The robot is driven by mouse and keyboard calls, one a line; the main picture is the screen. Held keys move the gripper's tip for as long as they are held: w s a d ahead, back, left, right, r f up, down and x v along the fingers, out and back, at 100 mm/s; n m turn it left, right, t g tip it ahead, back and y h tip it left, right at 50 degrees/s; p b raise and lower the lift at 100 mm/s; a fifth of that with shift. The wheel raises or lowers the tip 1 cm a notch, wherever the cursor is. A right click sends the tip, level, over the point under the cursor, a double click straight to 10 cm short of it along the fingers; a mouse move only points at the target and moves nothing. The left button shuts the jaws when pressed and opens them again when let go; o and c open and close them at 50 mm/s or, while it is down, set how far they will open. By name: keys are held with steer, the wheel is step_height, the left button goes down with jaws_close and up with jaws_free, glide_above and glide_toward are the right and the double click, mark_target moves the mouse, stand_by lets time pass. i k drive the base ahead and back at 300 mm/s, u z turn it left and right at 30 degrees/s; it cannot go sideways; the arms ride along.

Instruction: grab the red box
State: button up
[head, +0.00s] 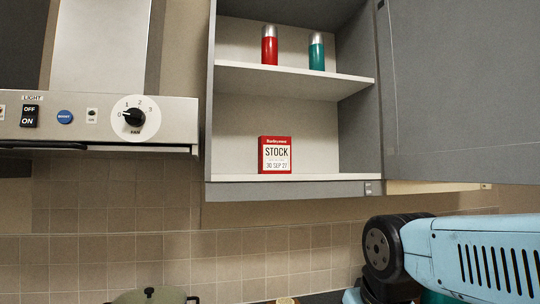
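The red box (275,155) stands upright on the bottom shelf (230,177) of an open wall cabinet in the head view. Its front has a white label reading STOCK and 30 SEP 27, framed in red. Free space lies on both sides of it. Part of my blue and black arm shows at the lower right, below the cabinet and apart from the box. My gripper is not in view.
A red bottle (269,46) and a teal bottle (316,52) with silver caps stand on the upper shelf (290,76). The grey cabinet door (460,90) stands open at the right. A range hood (70,122) is at left, above a lidded pot (150,297).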

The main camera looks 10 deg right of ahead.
mark_target(274, 153)
steer(key=u, duration=1.6)
steer(key=k, duration=1.1)
steer(key=z, duration=1.1)
steer(key=i, duration=1)
steer(key=u, duration=0.05)
